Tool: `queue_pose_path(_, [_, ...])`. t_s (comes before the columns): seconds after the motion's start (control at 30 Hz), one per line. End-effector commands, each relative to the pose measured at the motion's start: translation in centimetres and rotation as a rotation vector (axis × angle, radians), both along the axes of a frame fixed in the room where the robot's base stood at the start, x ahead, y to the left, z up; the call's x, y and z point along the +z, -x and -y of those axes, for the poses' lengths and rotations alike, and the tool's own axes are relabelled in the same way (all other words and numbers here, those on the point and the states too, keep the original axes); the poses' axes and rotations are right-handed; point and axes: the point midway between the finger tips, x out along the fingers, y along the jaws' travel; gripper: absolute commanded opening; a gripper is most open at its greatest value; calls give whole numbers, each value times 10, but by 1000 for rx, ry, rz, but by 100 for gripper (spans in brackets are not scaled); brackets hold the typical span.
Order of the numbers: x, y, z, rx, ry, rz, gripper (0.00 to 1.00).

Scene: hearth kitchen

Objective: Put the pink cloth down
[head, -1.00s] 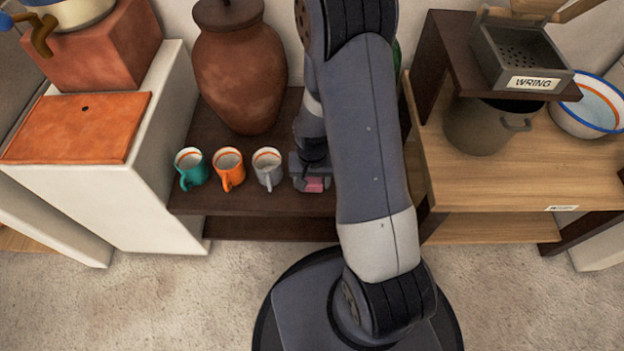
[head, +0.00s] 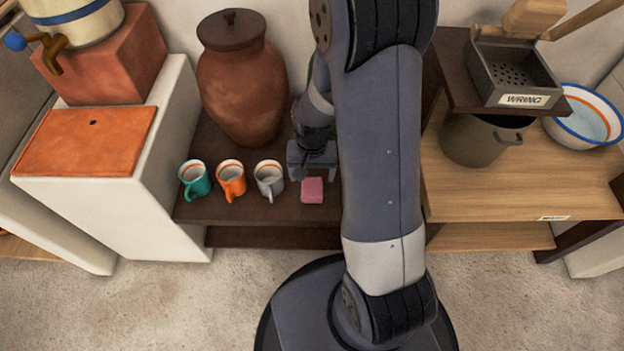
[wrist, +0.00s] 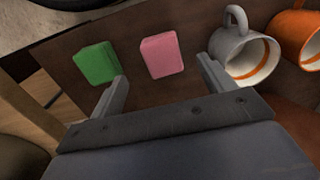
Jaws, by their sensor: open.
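The pink cloth (head: 312,190), a small folded block, lies on the dark wooden shelf (head: 235,211), right of the grey mug. It also shows in the wrist view (wrist: 162,55), ahead of the fingertips and apart from them. My gripper (head: 311,172) is open and empty, just behind the cloth in the head view. In the wrist view its two fingers (wrist: 163,72) are spread wide, with nothing between them. A green cloth (wrist: 96,63) lies beside the pink one in the wrist view; my arm hides it in the head view.
A grey mug (head: 269,178), an orange mug (head: 231,180) and a teal mug (head: 195,179) stand in a row left of the cloth. A big clay jar (head: 243,85) stands behind them. A box marked WRING (head: 512,75) is at the right.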

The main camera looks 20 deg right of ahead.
Motion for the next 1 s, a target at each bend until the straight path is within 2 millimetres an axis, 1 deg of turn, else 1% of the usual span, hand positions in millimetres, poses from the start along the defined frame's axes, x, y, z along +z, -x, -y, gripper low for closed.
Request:
queue_pose_path(0.03, [12, -1, 0, 0, 0, 2, 78])
queue_pose_path(0.1, [20, -1, 0, 0, 0, 3, 78])
queue_pose_path(0.2, [26, 0, 0, 0, 0, 1, 78])
queue_pose_path(0.33, [29, 0, 0, 0, 0, 0, 78])
queue_pose_path(0.6, [28, 0, 0, 0, 0, -1, 78])
queue_pose_path(0.67, [26, 0, 0, 0, 0, -1, 78])
queue_pose_path(0.77, [17, 0, 0, 0, 0, -3, 78])
queue_pose_path(0.87, [1, 1, 0, 0, 0, -5, 78])
queue_pose_path(1.0, [-27, 1, 0, 0, 0, -5, 78])
